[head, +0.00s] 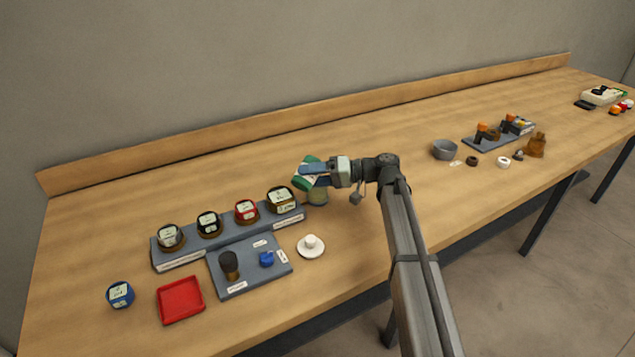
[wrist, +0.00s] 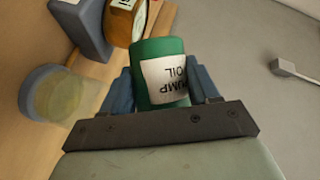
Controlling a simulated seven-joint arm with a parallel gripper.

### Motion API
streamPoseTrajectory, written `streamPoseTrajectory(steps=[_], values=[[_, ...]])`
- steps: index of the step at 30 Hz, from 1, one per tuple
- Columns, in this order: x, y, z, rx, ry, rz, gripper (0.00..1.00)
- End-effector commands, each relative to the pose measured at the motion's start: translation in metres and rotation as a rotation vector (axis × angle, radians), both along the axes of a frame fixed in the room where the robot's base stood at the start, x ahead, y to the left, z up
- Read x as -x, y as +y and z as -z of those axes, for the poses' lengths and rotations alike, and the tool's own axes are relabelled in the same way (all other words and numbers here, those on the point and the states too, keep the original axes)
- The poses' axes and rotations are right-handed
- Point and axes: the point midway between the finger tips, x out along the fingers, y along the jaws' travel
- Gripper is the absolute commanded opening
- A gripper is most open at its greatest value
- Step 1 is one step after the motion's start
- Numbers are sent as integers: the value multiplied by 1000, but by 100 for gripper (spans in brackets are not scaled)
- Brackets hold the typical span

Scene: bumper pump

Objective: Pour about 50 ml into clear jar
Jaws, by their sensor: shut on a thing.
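My gripper (wrist: 163,85) is shut on a green bottle (wrist: 155,52). Its white label reads PUMP OIL and appears upside down in the wrist view. In the head view my gripper (head: 312,174) holds the bottle (head: 301,181) tilted, above the bench. A clear jar (head: 317,197) stands right below the bottle, beside the rack's right end. It also shows at the left of the wrist view (wrist: 52,95), with yellowish contents. The bottle's mouth is hidden, and I cannot tell whether liquid is flowing.
A grey rack (head: 220,240) with several lidded jars stands left of the clear jar. In front are a grey tray (head: 232,288), a white dish (head: 312,252) and a red tray (head: 180,300). A grey bowl (head: 445,150) stands to the right. The bench behind my gripper is clear.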

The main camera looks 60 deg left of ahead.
Motion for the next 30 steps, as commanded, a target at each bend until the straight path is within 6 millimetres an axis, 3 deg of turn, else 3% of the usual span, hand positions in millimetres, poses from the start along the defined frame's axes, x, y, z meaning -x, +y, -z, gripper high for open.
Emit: streamPoseTrajectory(steps=[30], values=[[1,0,-4,43,73,1,24]])
